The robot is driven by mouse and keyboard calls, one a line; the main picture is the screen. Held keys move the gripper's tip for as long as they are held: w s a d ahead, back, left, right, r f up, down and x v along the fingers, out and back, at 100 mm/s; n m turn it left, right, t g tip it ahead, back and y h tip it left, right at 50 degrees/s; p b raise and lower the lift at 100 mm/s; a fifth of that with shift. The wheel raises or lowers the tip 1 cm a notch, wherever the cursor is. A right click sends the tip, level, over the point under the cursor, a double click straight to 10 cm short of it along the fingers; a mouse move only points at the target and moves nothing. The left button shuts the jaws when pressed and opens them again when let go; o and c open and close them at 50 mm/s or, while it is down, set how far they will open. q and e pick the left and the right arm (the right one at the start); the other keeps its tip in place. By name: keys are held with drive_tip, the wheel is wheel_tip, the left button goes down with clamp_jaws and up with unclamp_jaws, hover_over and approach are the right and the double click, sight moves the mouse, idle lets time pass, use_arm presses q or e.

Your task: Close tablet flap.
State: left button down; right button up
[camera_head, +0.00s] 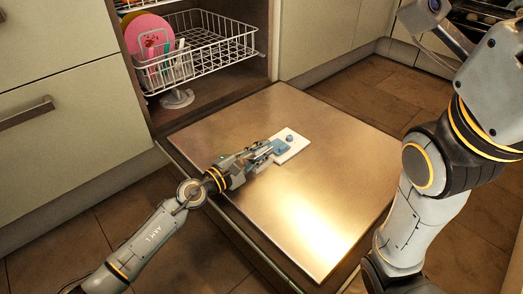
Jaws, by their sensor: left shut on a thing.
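The dishwasher door (300,215) lies open and flat, its metal inner side facing up. A small white dispenser panel (298,150) is set in it, with a blue-grey tablet flap (281,147) and a small round blue knob at its far side. My left gripper (270,150) reaches in from the left, low over the door, and is shut on the tablet flap. The fingers hide part of the flap, so its exact angle is hard to tell. My right arm stands at the right; its gripper is not in view.
A white wire rack (205,50) with a pink plate (150,36) and colourful items sits inside the dishwasher behind the door. Cabinet fronts flank it at left and right. The right half of the door's surface is clear.

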use_arm(q)
drive_tip(key=c, duration=1.4)
unclamp_jaws()
drive_tip(key=shift+a+r, duration=0.1)
drive_tip(key=shift+a, duration=0.1)
drive_tip(key=v, duration=1.2)
drive_tip(key=shift+d, duration=0.1)
